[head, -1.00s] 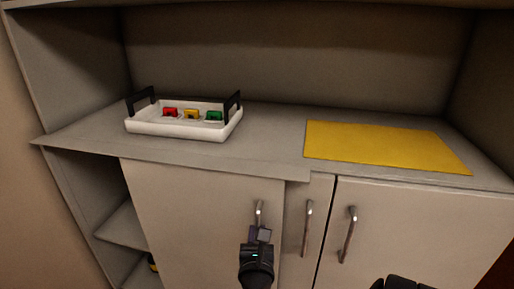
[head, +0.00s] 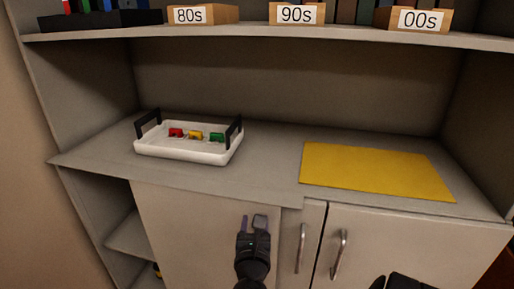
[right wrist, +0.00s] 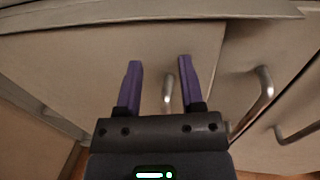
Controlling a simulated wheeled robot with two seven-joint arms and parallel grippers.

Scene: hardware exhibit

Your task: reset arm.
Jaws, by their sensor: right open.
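My right gripper (head: 253,220) is open, with nothing held, in front of the left cabinet door in the head view. In the right wrist view its two purple fingers (right wrist: 158,82) stand apart, with the door's metal handle (right wrist: 168,90) showing between and beyond them. Whether a finger touches the handle cannot be told. My left gripper is not in view.
A white tray (head: 180,152) with black handles holds a red, a yellow and a green piece on the left of the counter. A yellow mat (head: 375,172) lies at right. Labelled boxes (head: 297,14) stand on the upper shelf. Handles (head: 338,255) stick out from the doors.

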